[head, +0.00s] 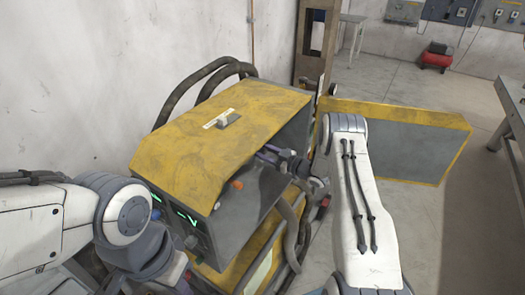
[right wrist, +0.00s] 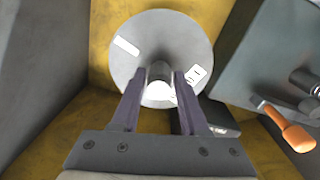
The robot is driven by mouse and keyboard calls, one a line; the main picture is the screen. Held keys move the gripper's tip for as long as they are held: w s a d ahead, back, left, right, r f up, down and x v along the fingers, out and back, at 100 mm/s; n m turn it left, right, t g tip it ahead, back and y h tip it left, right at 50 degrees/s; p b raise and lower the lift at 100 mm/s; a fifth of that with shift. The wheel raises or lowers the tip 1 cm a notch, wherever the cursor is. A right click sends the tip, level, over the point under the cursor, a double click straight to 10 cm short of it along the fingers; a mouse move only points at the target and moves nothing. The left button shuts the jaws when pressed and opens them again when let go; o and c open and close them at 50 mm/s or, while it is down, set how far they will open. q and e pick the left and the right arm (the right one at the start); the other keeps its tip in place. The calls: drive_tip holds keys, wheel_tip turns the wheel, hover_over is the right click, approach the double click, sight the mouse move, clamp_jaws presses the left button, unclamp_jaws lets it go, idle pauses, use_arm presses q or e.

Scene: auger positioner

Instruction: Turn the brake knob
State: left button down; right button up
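The round metal disc (right wrist: 188,30) with a short central knob (right wrist: 159,72) faces my right wrist camera, against a yellow panel. I take this central knob to be the brake knob. My right gripper (right wrist: 160,75) has its two purple fingertips on either side of it, with narrow gaps that leave contact unclear. In the head view my right gripper (head: 266,152) reaches into the open side of the yellow-topped machine (head: 195,140); the disc and knob are hidden there. My left arm is at the lower left, in front of the machine; its fingertips do not show.
An orange handle (right wrist: 297,137) is beside the disc, and an orange part (head: 237,184) shows on the machine's edge. Dark hoses (head: 190,85) loop behind it. A yellow-edged grey panel (head: 405,145) stands behind my right arm.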

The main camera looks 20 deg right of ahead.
clamp_jaws()
drive_tip(key=m+b, duration=0.5)
drive_tip(key=m, duration=0.4)
drive_tip(key=shift+d+m, duration=0.1)
drive_tip(key=shift+m, duration=0.2)
drive_tip(key=shift+r+m+g, duration=0.1)
drive_tip(key=shift+m+g, duration=0.2)
drive_tip(key=shift+m, duration=1.9)
drive_tip(key=shift+w, duration=0.1)
